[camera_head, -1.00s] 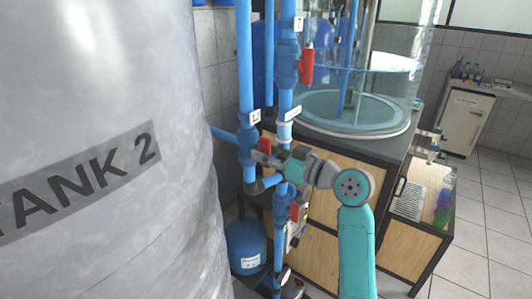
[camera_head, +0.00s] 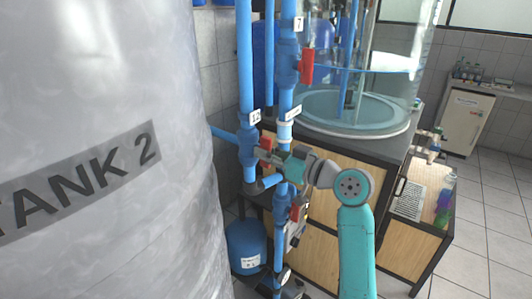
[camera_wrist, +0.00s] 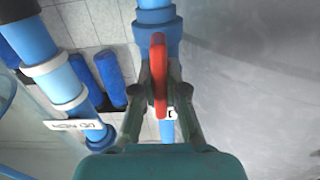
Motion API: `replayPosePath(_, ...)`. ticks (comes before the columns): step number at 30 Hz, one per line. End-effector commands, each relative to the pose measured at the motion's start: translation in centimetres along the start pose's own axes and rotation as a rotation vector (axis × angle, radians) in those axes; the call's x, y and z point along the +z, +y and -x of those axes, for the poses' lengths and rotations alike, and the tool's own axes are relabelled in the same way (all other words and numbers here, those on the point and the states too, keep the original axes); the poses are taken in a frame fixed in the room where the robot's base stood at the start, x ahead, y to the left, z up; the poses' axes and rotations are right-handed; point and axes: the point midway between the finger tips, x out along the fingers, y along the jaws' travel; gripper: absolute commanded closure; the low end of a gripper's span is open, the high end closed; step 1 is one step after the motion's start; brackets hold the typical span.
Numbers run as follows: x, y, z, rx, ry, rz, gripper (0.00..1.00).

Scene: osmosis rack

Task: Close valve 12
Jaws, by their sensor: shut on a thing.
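Valve 12 is on the blue vertical pipe (camera_head: 245,60) beside the tank, under a white "12" label (camera_head: 255,117). Its red handle (camera_head: 265,142) shows just above my gripper (camera_head: 264,154) in the head view. In the wrist view, the red handle (camera_wrist: 159,65) stands upright between the two fingers of my gripper (camera_wrist: 160,85). The fingers are shut on it from both sides. The blue valve body (camera_wrist: 157,17) shows above the handle there. My fingers and wrist hide part of the valve in the head view.
Large grey Tank 2 (camera_head: 120,90) fills the left. A parallel pipe with the red-handled valve 7 (camera_head: 306,66) and a lower red handle (camera_head: 298,212) stands close by. A wooden cabinet (camera_head: 335,200) is behind my arm. Floor (camera_head: 490,230) is free at right.

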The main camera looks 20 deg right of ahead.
Motion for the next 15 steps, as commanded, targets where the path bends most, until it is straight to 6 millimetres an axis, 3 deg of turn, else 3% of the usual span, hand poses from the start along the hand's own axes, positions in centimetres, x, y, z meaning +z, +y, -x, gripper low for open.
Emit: replayPosePath(15, 0.00, 0.03, 0.01, 0.000, 0.000, -0.409, 1.00)
